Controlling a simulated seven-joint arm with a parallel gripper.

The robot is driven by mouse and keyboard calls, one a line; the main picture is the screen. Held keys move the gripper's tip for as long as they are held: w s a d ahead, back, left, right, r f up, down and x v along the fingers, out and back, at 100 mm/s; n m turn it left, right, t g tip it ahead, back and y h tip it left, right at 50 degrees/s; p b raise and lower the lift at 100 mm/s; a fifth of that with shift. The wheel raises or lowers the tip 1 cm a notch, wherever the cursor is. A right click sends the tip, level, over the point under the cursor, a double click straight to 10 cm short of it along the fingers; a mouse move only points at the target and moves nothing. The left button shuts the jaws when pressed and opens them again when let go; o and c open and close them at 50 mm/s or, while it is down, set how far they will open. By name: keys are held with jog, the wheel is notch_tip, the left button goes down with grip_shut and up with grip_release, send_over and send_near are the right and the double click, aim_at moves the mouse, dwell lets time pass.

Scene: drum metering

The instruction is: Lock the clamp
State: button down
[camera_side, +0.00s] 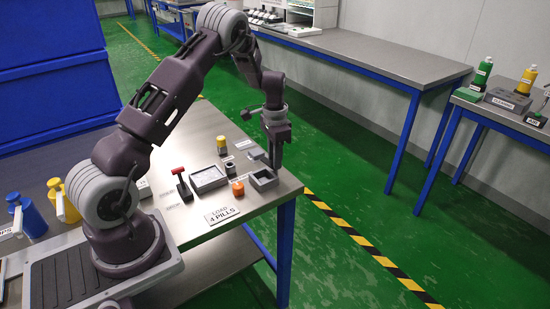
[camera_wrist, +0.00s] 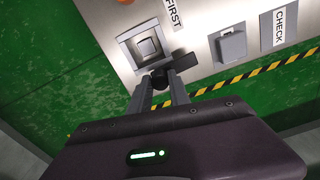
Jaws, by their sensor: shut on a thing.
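The clamp is a square grey frame with a raised block in its middle (camera_wrist: 147,46); in the side view it is the grey box (camera_side: 262,181) near the table's right corner. A dark handle (camera_wrist: 181,62) with a rounded end shows at its edge in the wrist view. My gripper (camera_wrist: 163,80) is shut on this dark handle, its two fingers close around the rounded end. In the side view my gripper (camera_side: 275,166) points down at the clamp's right rear side. The exact contact is partly hidden by the fingers.
A red-topped lever (camera_side: 181,185), grey tray (camera_side: 208,180), orange knob (camera_side: 237,188) and yellow-capped container (camera_side: 221,145) stand left of the clamp. A grey block (camera_wrist: 231,46) sits by a CHECK label (camera_wrist: 279,25). The table edge is close beside my gripper, with green floor beyond.

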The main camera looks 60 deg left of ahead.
jog(key=n, duration=0.8)
jog(key=shift+n, duration=0.4)
jog(key=n, duration=0.4)
jog(key=shift+n, duration=2)
jog(key=c, duration=1.2)
grip_release()
notch_tip(320, 180, up, 7)
jog(key=shift+r, duration=0.1)
